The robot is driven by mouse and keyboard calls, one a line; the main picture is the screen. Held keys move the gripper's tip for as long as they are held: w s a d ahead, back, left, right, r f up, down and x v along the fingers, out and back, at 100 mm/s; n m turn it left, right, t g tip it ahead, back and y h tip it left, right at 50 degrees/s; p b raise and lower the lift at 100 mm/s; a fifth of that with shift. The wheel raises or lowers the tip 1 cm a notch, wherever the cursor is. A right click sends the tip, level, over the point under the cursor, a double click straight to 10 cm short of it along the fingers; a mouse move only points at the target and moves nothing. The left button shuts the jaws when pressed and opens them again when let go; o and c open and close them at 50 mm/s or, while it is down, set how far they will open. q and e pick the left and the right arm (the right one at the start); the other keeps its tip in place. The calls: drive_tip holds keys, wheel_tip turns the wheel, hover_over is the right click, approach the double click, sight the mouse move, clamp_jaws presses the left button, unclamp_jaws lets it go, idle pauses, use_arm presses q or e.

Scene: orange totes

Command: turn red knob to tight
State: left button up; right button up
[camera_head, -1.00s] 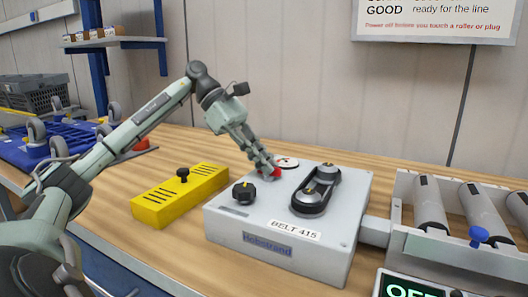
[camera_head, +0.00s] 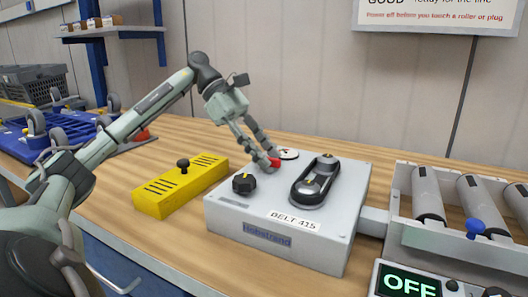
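The red knob (camera_head: 274,162) sits at the back left of the grey box top, in front of a round white dial (camera_head: 288,154). It is partly hidden by my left gripper (camera_head: 267,159), which reaches down to it from the upper left. The two fingers are spread apart, with their tips beside the knob. Whether they touch it I cannot tell. The grey box (camera_head: 275,240) is labelled BELT 415. My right gripper is not in view.
On the box top are a black knob (camera_head: 244,183) and a black belt loop (camera_head: 316,182). A yellow box (camera_head: 178,187) stands to the left. A roller conveyor (camera_head: 428,195), a blue knob (camera_head: 474,227) and an OFF display (camera_head: 408,284) are at the right.

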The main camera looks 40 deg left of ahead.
use_arm(q)
drive_tip(key=v, duration=1.2)
idle(0.8)
